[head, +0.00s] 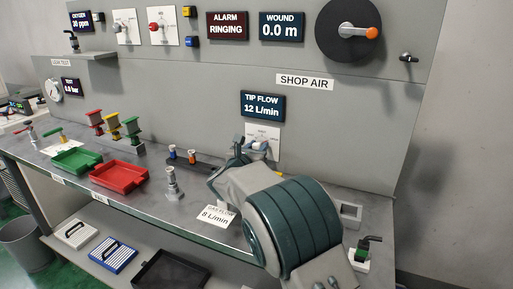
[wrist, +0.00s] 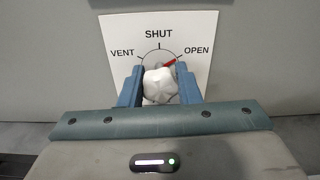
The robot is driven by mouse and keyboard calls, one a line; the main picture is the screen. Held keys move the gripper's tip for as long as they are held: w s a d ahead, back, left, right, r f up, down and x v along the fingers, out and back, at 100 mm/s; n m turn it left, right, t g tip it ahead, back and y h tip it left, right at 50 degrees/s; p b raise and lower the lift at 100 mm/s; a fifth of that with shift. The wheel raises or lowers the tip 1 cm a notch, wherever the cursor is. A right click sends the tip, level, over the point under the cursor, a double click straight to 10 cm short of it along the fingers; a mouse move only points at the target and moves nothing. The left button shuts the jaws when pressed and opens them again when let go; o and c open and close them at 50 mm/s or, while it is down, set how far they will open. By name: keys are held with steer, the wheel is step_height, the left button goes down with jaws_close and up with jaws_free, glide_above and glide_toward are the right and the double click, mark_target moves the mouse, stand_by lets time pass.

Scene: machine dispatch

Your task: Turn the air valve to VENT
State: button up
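The air valve is a white knob (wrist: 161,87) on a white plate (wrist: 119,38) marked VENT at left, SHUT at top and OPEN at right. Its red pointer (wrist: 169,63) points up and right, toward OPEN. My gripper (wrist: 160,82) has one blue finger on each side of the knob, and they appear to press on it. In the head view my gripper (head: 250,149) is at the wall plate (head: 263,131) under the TIP FLOW display (head: 263,105), which reads 12 L/min. My wrist and fingers hide part of the knob there.
The bench holds a red tray (head: 119,174), a green tray (head: 77,161), several coloured valves and a grey fitting (head: 174,186) left of my arm. A GAS FLOW card (head: 216,216) lies close to my arm. A green-based lever (head: 362,254) stands at right.

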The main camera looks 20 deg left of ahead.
steer(key=shift+b, duration=0.3)
steer(key=shift+c, duration=0.3)
steer(key=shift+f+n+b, duration=0.1)
steer(key=shift+n+b, duration=0.35)
steer(key=shift+n, duration=0.35)
steer(key=n+b, duration=0.1)
steer(key=n, duration=0.8)
steer(key=shift+a+n, duration=0.15)
steer(key=shift+n, duration=0.25)
steer(key=n+p, duration=0.2)
steer(key=n, duration=0.4)
steer(key=n+p, duration=0.2)
steer(key=n, duration=0.2)
steer(key=shift+f+n+p, duration=0.1)
steer(key=shift+n+p, duration=0.65)
steer(key=shift+n, duration=0.45)
